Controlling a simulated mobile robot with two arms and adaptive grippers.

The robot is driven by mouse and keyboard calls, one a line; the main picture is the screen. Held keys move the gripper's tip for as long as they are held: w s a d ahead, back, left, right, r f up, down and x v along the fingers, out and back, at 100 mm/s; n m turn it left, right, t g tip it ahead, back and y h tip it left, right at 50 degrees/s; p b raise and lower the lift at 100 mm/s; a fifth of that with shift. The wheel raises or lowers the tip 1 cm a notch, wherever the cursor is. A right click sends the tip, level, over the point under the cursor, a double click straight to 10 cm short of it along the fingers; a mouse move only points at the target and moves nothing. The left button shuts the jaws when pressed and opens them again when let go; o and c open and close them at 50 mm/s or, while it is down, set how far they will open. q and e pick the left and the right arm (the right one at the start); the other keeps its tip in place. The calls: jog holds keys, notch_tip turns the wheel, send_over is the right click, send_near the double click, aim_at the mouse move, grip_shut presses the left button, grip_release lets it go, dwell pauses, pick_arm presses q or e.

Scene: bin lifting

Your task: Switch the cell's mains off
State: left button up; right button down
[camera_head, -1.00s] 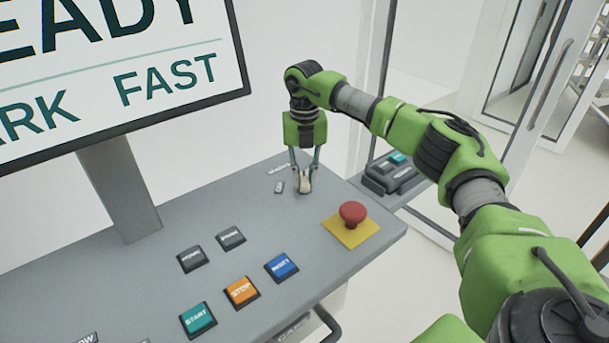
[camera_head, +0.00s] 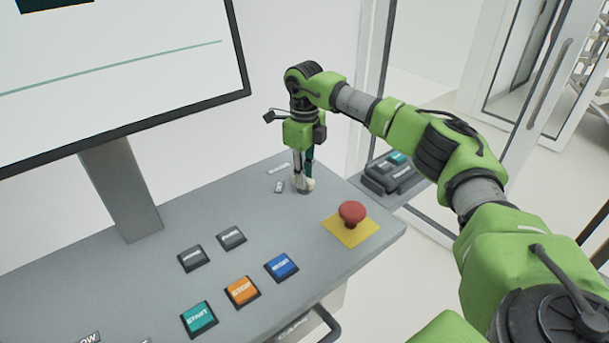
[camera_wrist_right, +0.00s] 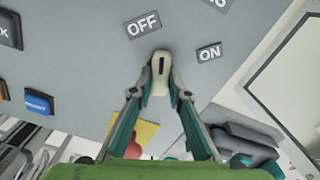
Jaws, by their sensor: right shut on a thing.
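The mains switch is a pale rotary knob (camera_wrist_right: 158,75) with a dark pointer line, on the grey console top. In the right wrist view, it lies between an OFF label (camera_wrist_right: 143,24) and an ON label (camera_wrist_right: 209,52), its narrow end up towards the OFF side. My right gripper (camera_head: 303,184) points down at the console's far right corner. Its fingertips, also in the wrist view (camera_wrist_right: 160,90), are closed on the knob's sides and partly hide it in the head view. My left gripper is not in view.
A red mushroom button (camera_head: 352,212) on a yellow plate stands close to the knob. Console keys, including START (camera_head: 198,319) and an orange key (camera_head: 241,291), lie nearer. A monitor (camera_head: 120,70) on a post stands left, its screen nearly blank. Glass doors (camera_head: 535,95) are at right.

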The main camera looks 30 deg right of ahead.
jog(key=n, duration=0.4)
jog(key=shift+n, duration=0.4)
jog(key=shift+w, duration=0.1)
jog(key=c, duration=1.9)
grip_release()
notch_tip(320, 180, up, 12)
jog(key=shift+r, duration=0.1)
